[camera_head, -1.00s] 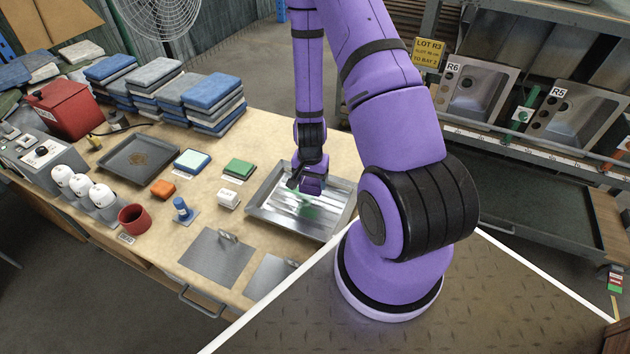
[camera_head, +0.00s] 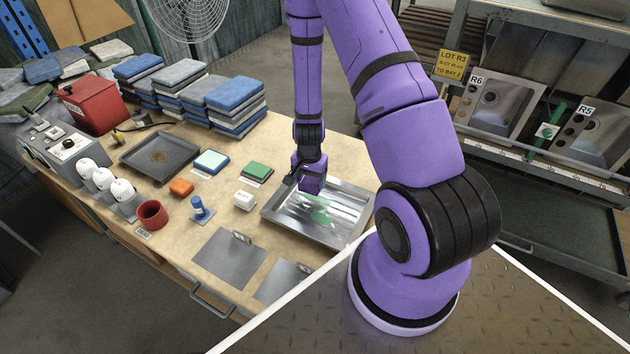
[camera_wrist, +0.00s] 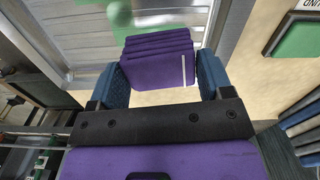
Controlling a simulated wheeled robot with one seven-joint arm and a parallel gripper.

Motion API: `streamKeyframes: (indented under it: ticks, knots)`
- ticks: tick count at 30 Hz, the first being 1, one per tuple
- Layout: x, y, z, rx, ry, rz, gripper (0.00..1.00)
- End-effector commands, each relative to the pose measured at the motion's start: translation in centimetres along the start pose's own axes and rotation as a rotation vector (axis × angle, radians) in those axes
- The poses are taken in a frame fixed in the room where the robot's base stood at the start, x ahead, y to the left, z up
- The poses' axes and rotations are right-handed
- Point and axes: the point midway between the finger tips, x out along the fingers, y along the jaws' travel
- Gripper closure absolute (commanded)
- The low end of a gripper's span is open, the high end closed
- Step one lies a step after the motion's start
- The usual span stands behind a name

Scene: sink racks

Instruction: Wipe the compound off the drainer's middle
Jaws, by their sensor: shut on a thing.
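The drainer (camera_head: 272,213) is a shallow steel tray on the wooden bench, below my arm. A green smear of compound (camera_head: 321,216) lies around its middle; part of a green patch (camera_wrist: 120,14) shows at the top of the wrist view. My gripper (camera_wrist: 163,80) is shut on a purple folded cloth (camera_wrist: 158,62), a layered pad with a white stripe, held between its blue fingers. In the head view the cloth (camera_head: 311,186) is over the drainer's back left part. I cannot tell whether it touches the metal.
Left of the drainer are a green pad (camera_head: 257,169), a white block (camera_head: 244,200), a blue-handled tool (camera_head: 200,209) and an orange block (camera_head: 181,187). Steel plates (camera_head: 229,258) lie in front. A dark tray (camera_head: 160,154) and folded cloth stacks (camera_head: 236,95) stand farther back.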

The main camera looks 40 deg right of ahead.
Motion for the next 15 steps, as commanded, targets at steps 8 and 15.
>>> streamKeyframes:
  ticks: [8,15]
  knots:
    - [-0.1,-1.0,-0.1,0.000,0.000,0.001,0.65]
    - [-0.1,-2.9,-0.3,-0.001,0.000,0.000,0.65]
